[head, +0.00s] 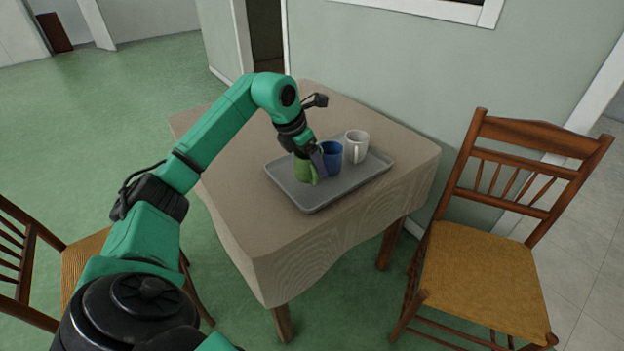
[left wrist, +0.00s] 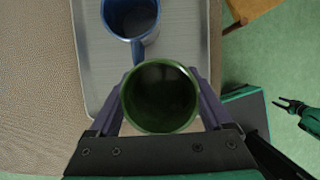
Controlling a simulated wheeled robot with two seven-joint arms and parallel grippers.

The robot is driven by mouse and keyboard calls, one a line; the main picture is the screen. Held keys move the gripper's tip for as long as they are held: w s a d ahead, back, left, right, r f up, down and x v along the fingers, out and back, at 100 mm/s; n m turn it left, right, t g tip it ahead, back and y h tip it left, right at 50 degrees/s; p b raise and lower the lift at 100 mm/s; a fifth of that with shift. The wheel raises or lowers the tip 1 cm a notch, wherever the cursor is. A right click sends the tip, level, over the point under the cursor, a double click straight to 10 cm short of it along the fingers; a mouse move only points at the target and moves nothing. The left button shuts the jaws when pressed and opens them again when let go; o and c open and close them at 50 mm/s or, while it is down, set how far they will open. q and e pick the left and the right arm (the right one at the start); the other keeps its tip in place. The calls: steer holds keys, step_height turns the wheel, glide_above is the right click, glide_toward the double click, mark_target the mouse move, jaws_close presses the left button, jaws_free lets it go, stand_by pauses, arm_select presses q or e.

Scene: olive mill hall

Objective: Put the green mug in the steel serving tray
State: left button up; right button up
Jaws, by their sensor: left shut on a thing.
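The green mug (head: 304,170) is at the near left part of the grey steel serving tray (head: 350,184). My left gripper (head: 311,158) is shut on it from above. I cannot tell whether its base touches the tray. In the left wrist view the green mug (left wrist: 160,97) shows its round open top between the two fingers, over the tray's near end. My right gripper (left wrist: 284,104) shows small at the right edge of that view, away from the tray, its fingers apart and empty.
A blue mug (head: 332,157) stands on the tray just beside the green mug, and a white mug (head: 356,146) stands behind it. The tray lies on a cloth-covered table (head: 235,170). Wooden chairs stand at right (head: 485,265) and left (head: 82,255).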

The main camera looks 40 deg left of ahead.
mark_target(310, 176)
arm_select(q)
steer(key=shift+s+f, duration=0.1)
steer(key=shift+f, duration=0.4)
step_height(310, 176, down, 3)
steer(key=shift+s, duration=0.1)
steer(key=shift+f, duration=0.3)
arm_select(e)
steer(key=shift+w+d+f, duration=0.1)
steer(key=shift+w, duration=0.4)
steer(key=shift+f, duration=0.1)
arm_select(q)
steer(key=o, duration=1.3)
steer(key=shift+f, duration=0.15)
steer(key=shift+o, duration=0.2)
steer(key=shift+r, duration=0.35)
steer(key=v, duration=1.1)
steer(key=shift+s+r, duration=0.2)
steer(key=shift+r, duration=0.1)
arm_select(e)
steer(key=shift+s+d+r, duration=0.15)
steer(key=shift+s+r, duration=0.05)
steer(key=shift+r, duration=0.15)
